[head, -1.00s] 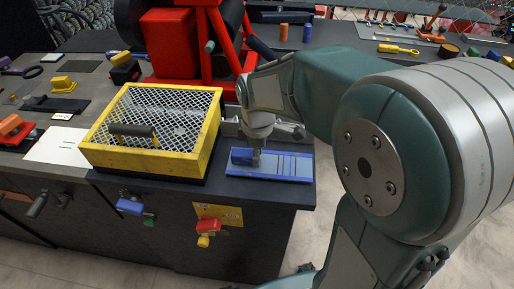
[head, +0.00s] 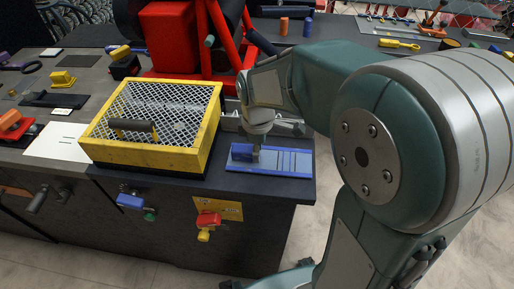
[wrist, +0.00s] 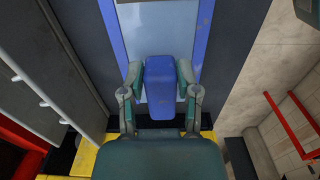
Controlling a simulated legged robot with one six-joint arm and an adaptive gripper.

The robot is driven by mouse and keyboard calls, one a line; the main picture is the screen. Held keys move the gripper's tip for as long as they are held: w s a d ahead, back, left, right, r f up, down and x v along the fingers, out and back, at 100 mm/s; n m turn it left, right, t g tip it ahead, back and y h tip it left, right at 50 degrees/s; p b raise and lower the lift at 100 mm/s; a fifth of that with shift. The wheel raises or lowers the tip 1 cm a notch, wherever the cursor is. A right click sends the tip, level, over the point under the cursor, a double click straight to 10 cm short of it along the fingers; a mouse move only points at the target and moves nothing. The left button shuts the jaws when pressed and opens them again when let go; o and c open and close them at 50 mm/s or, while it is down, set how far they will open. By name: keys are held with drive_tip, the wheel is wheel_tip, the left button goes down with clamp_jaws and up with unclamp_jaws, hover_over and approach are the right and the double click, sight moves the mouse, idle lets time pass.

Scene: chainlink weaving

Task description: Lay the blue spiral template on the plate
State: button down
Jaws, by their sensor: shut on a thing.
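The plate (head: 290,161) is a flat blue board with paler stripes, at the right front corner of the dark bench. In the wrist view its blue rim and pale blue face (wrist: 158,28) stretch away from the fingers. My gripper (head: 257,155) points down over the plate's left part. It is shut on a plain blue block, which I take for the blue spiral template (head: 241,152). In the wrist view the template (wrist: 160,88) sits between both fingers. It is at or just above the plate's left end; I cannot tell whether it touches. Its underside is hidden.
A yellow box (head: 150,125) with a mesh top and dark handle stands close left of the plate. A red frame (head: 225,50) rises behind. The bench's front and right edges lie close to the plate. Coloured knobs (head: 206,220) stick out from the bench front.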

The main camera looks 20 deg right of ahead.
drive_tip(key=shift+f, duration=0.3)
drive_tip(key=shift+c, duration=1.3)
unclamp_jaws()
wheel_tip(320, 180, up, 12)
drive_tip(key=s+d+m+t, duration=0.2)
drive_tip(key=s+m+t, duration=0.3)
drive_tip(key=s+m, duration=0.8)
drive_tip(key=shift+s+d+t, duration=0.3)
drive_tip(key=shift+s, duration=0.45)
